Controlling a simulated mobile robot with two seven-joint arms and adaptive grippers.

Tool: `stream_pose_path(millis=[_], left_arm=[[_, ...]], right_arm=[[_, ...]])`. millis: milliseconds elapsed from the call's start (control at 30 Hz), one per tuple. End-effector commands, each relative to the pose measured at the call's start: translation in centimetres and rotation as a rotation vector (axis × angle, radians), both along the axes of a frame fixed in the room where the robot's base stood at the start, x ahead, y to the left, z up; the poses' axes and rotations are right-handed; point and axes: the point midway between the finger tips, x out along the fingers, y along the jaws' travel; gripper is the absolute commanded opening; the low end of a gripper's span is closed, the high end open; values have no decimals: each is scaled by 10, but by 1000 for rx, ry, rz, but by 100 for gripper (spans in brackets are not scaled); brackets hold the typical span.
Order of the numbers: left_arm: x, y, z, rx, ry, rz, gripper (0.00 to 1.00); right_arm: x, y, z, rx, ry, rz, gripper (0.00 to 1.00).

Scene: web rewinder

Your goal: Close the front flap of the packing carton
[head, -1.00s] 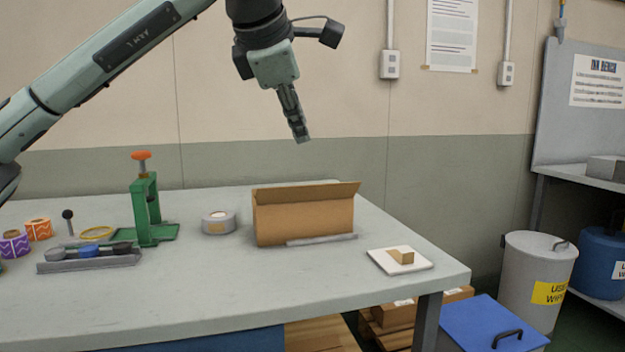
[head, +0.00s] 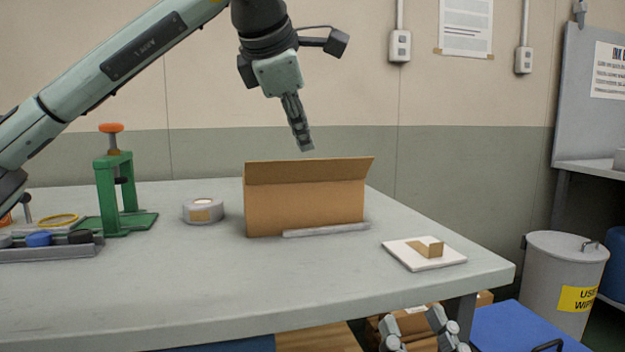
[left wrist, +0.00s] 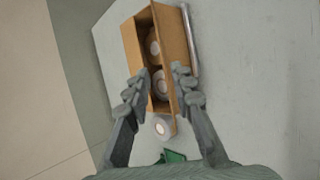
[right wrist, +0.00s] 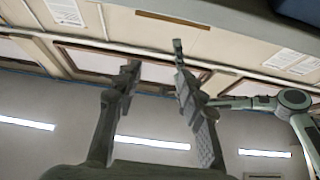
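The brown packing carton (head: 305,207) stands on the table with its top open. Its front flap (head: 308,171) stands up along the front top edge, flaring slightly outward. In the left wrist view, the carton (left wrist: 177,35) holds round rolls (left wrist: 158,84). My left gripper (head: 306,149) hangs above and behind the carton, pointing down, apart from it. In the left wrist view its fingers (left wrist: 152,95) are spread and empty. My right gripper (head: 420,325) is low at the table's front edge, far from the carton. Its fingers (right wrist: 153,75) are spread and empty.
A grey bar (head: 326,230) lies along the carton's front. A tape roll (head: 203,211) and green press (head: 122,195) stand to the left. A white tile (head: 408,257) with a small cardboard piece (head: 427,248) lies to the right. The table front (head: 230,285) is clear.

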Motion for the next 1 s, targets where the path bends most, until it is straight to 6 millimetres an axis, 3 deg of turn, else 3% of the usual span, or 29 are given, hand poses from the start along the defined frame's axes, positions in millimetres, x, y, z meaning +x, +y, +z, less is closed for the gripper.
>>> stream_pose_path(millis=[200, 600, 1000], left_arm=[[4, -1, -12, 0, 1, 0, 23], [44, -13, -53, 0, 3, -1, 23], [53, -15, -62, 0, 1, 0, 23]], right_arm=[[-22, -1, 24, 67, -147, 17, 40], [-29, -5, 31, 87, -214, 12, 40], [-31, -6, 33, 90, -228, 11, 40]])
